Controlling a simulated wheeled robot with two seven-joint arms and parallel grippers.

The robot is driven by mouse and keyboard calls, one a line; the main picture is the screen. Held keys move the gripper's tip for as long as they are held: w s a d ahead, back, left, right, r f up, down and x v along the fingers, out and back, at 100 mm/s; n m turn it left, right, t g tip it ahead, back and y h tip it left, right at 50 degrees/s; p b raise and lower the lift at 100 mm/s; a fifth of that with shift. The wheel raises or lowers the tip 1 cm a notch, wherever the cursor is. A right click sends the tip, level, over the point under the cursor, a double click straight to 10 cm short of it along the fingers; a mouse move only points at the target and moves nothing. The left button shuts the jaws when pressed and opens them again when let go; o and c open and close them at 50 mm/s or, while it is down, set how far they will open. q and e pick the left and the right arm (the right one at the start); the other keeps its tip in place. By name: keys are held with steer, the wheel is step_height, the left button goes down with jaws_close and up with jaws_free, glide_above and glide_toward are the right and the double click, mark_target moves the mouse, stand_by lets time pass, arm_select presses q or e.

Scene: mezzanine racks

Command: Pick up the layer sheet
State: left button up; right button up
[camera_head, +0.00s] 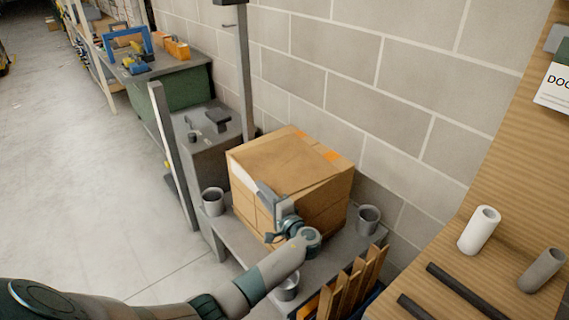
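A brown cardboard box (325,204) stands on a grey bench against the block wall. A flat brown sheet (283,160) that looks like the layer sheet lies over its top, slightly askew, with a pale edge on the left. My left gripper (264,208) is at the box's near left side, with a finger reaching up close to the sheet's edge. I cannot tell whether it touches the sheet or how far its fingers are apart. My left arm comes in from the bottom left. My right gripper is not in view.
Grey cups stand left (213,201) and right (367,219) of the box, and another (287,288) in front. Wooden slats (350,288) stand at the bench's near right. A wooden surface (505,185) with rolls and dark rods is at right. The floor at left is clear.

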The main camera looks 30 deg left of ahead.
arm_select(q)
jaws_close()
steer(key=shift+r, duration=0.1)
steer(key=s+d+r+b, duration=0.2)
steer(key=d+r, duration=0.9)
steer(key=shift+d+b, duration=0.25)
steer(key=shift+b, duration=0.05)
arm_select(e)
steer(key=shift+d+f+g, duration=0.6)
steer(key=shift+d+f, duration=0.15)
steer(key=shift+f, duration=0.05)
